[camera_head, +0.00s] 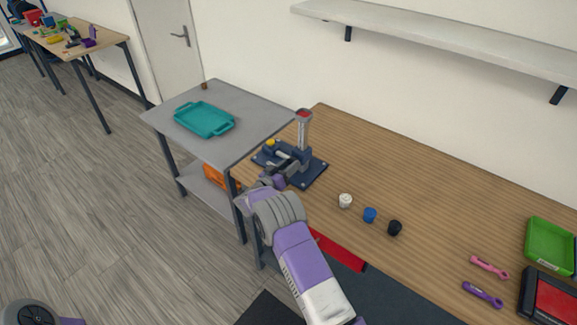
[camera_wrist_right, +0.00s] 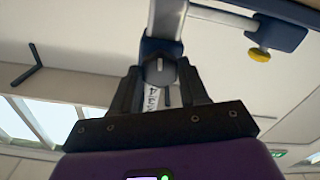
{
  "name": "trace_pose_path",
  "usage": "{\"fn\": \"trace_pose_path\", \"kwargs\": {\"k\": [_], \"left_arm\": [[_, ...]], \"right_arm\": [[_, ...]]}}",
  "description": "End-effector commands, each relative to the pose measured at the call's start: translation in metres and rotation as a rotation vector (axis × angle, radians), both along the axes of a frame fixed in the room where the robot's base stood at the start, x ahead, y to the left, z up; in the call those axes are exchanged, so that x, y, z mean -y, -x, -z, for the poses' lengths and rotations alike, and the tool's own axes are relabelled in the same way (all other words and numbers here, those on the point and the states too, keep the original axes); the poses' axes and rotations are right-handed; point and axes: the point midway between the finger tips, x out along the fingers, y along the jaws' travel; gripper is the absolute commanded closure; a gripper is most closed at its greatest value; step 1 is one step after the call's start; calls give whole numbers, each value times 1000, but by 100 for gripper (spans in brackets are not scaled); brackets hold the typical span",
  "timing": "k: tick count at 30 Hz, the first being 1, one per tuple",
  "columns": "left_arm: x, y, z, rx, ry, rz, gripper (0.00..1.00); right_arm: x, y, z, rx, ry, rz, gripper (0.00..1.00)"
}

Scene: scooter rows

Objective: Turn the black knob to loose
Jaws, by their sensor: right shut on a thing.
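A dark blue fixture (camera_head: 316,167) with an upright silver column and a red top stands on the wooden table. My right gripper (camera_head: 283,174) reaches its front side. In the right wrist view, the black knob (camera_wrist_right: 159,71) with a pale pointer line sits between the fingers of my right gripper (camera_wrist_right: 160,80), which are shut on it. A label below the knob is partly hidden by the fingers and not readable. A small yellow knob (camera_wrist_right: 259,55) shows on another part of the fixture. My left gripper is not in view.
A white knob (camera_head: 345,200), a blue knob (camera_head: 370,215) and a loose black knob (camera_head: 395,228) stand right of the fixture. Pink (camera_head: 489,267) and purple (camera_head: 482,294) tools and a green tray (camera_head: 532,263) lie farther right. A teal tray (camera_head: 190,123) rests on the grey cart.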

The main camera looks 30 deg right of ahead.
Motion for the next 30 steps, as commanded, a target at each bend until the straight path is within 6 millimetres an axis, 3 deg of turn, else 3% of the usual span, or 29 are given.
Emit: {"fn": "trace_pose_path", "kwargs": {"k": [9,10,14,23,30], "left_arm": [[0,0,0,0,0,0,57],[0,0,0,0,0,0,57],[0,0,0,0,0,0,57],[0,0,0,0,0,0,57],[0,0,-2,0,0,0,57]], "right_arm": [[0,0,0,0,0,0,87],[0,0,0,0,0,0,52],[0,0,0,1,0,0,32],[-2,0,0,1,-1,-1,31],[-31,12,-1,0,-1,-3,31]]}}
